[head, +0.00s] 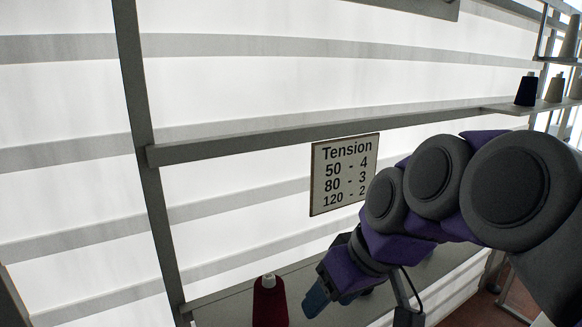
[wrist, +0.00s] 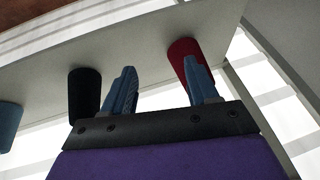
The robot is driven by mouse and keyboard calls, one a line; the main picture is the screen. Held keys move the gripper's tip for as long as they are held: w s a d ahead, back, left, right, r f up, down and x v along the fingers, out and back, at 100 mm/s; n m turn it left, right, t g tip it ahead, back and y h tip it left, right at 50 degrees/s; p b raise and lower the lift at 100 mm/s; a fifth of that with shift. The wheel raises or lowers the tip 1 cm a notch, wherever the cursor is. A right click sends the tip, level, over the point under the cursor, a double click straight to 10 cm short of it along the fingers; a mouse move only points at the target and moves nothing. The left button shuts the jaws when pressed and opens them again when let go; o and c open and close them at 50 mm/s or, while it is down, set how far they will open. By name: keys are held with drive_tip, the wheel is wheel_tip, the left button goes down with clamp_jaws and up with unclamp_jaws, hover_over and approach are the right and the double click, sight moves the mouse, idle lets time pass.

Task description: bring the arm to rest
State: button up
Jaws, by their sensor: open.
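My gripper (head: 333,293) is at the end of my purple and grey arm, low in the middle of the head view, over a grey shelf top. In the wrist view its two blue fingers (wrist: 163,88) stand apart with nothing between them. A red thread cone (head: 270,302) stands left of my gripper in the head view. It also shows behind the right finger in the wrist view (wrist: 187,52). A black cone (wrist: 85,92) shows beside the left finger. I cannot tell whether the fingers touch either cone.
A teal cone (wrist: 9,125) is at the left edge of the wrist view. The grey shelf top (head: 222,313) runs along a bright slatted wall. A tension sign (head: 344,174) hangs behind my arm. Cones, one dark (head: 526,90), stand on shelves at the upper right.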

drive_tip(key=s+d+f+m+g+h+b, duration=0.1)
drive_tip(key=s+d+f+m+g+h, duration=0.1)
drive_tip(key=s+f, duration=0.8)
drive_tip(key=s+d+f+m+g+h+b, duration=0.1)
drive_tip(key=s+d+f+m+g+h, duration=0.1)
drive_tip(key=s+d+f, duration=0.4)
drive_tip(key=s+f+m, duration=0.1)
drive_tip(key=s+f, duration=0.2)
drive_tip(key=f, duration=0.3)
drive_tip(key=shift+s+f+m+g, duration=0.3)
drive_tip(key=shift+s+f+m, duration=0.1)
idle(0.5)
